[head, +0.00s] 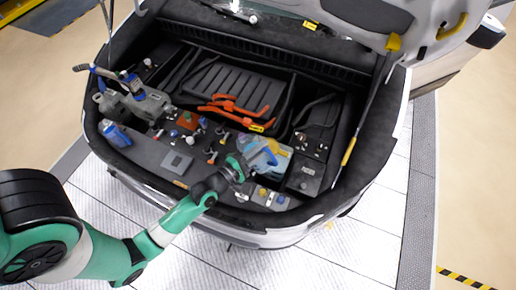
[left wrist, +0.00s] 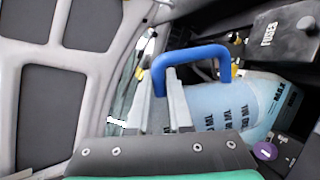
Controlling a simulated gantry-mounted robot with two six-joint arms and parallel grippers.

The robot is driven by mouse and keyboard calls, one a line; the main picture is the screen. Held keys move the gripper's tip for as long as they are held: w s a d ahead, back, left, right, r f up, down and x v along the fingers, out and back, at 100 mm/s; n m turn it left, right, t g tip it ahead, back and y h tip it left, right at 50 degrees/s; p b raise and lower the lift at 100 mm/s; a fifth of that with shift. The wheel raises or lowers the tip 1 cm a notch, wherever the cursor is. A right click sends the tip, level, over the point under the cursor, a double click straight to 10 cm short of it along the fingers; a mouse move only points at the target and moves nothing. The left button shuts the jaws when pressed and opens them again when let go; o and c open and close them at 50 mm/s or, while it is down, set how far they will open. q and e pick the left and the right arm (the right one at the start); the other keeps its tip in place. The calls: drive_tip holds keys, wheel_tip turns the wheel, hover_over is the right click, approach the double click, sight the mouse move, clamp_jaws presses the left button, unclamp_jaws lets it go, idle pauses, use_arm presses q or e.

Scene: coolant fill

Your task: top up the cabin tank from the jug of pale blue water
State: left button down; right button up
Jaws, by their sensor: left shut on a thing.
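The jug of pale blue water (head: 272,160) is at the front right of the open bay in the head view. It also shows in the left wrist view (left wrist: 235,105), with a blue handle (left wrist: 195,58) and printed scale marks. My left gripper (head: 243,168) is at the jug's left side. In the left wrist view the gripper (left wrist: 165,88) is shut on the handle. I cannot tell how far the jug is tilted or whether its base touches anything. I cannot pick out the cabin tank for certain among the capped parts. My right gripper is out of view.
A black fuse box (left wrist: 285,30) stands close to the jug. A purple cap (left wrist: 265,151) is below it. Orange cables (head: 235,112) cross the bay behind. A blue bottle (head: 116,134) and grey equipment (head: 145,105) crowd the left side. The raised lid hangs over the back.

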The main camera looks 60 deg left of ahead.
use_arm(q)
drive_tip(key=shift+w+d+f+h+b, duration=0.1)
drive_tip(key=shift+w+d+h+b, duration=0.1)
drive_tip(key=shift+w, duration=0.55)
drive_tip(key=shift+w+d+h+b, duration=0.1)
drive_tip(key=shift+w+b, duration=0.1)
drive_tip(key=shift+w, duration=0.55)
drive_tip(key=w+d+m+h+b, duration=0.1)
drive_tip(key=w+b, duration=0.4)
drive_tip(key=w, duration=0.3)
drive_tip(key=shift+d+f+t+h, duration=0.15)
drive_tip(key=shift+f+t+h, duration=0.25)
drive_tip(key=shift+f, duration=0.05)
drive_tip(key=shift+w, duration=0.15)
idle(0.4)
drive_tip(key=shift+a+r+n+b, duration=0.1)
drive_tip(key=shift+a+n+b, duration=0.2)
drive_tip(key=shift+n+b, duration=0.3)
idle(1.7)
drive_tip(key=shift+s+a+n+t+b, duration=0.4)
drive_tip(key=shift+n+b, duration=0.25)
drive_tip(key=shift+n, duration=0.25)
idle(1.5)
